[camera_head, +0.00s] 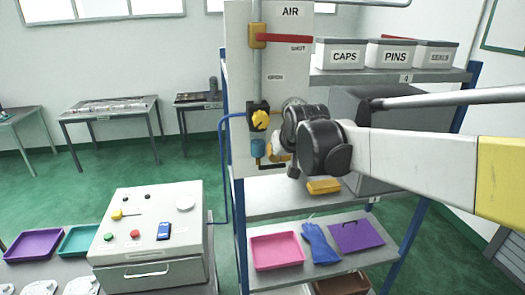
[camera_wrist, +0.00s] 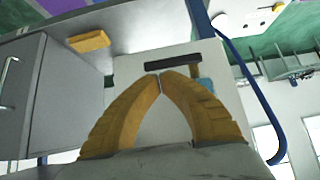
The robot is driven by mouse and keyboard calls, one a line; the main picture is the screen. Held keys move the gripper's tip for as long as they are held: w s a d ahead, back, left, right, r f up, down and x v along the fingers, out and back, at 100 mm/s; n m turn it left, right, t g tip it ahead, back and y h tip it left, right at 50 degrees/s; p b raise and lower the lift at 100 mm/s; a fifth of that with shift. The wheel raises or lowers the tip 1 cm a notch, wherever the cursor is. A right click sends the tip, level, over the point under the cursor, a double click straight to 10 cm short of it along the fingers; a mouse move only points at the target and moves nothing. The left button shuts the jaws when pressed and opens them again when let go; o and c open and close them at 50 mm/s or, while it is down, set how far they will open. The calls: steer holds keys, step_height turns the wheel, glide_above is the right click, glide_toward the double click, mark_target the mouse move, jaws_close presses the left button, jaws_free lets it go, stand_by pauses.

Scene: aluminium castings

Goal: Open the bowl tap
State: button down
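The air panel (camera_head: 240,100) carries a black regulator with a yellow knob (camera_head: 260,119) and a blue bowl (camera_head: 258,148) under it. The bowl tap, a black bar (camera_head: 272,167), lies roughly horizontal below the bowl. In the wrist view the tap (camera_wrist: 172,62) shows just beyond my fingertips, and the blue bowl (camera_wrist: 206,84) is partly hidden by a finger. My gripper (camera_wrist: 161,77) has its yellow fingertips together with nothing seen between them. Whether they touch the tap is unclear. In the head view my wrist hides most of the gripper.
A red lever (camera_head: 285,38) is higher on the panel. The shelf right of it holds labelled bins (camera_head: 388,54), a yellow block (camera_head: 323,186), a pink tray (camera_head: 277,251) and blue gloves (camera_head: 319,243). A control box (camera_head: 150,235) stands at the lower left.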

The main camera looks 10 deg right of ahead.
steer(key=shift+d+f+b, duration=0.1)
steer(key=shift+f+b, duration=0.1)
steer(key=shift+b, duration=0.1)
steer(key=shift+d+f+m+y+b, duration=0.15)
steer(key=shift+f+m+y+b, duration=0.1)
steer(key=shift+m+y+b, duration=0.3)
steer(key=shift+d+f+m+y+b, duration=0.25)
steer(key=shift+f+y+b, duration=0.5)
steer(key=shift+y+b, duration=0.25)
step_height(320, 180, down, 6)
steer(key=a+m+t+y+b, duration=0.2)
steer(key=m+y+b, duration=0.4)
steer(key=b, duration=0.7)
steer(key=y, duration=0.2)
steer(key=shift+a+r+t+y+b, duration=0.15)
steer(key=shift+a+t+y+b, duration=0.15)
steer(key=shift+t+y, duration=0.1)
steer(key=shift+d, duration=0.1)
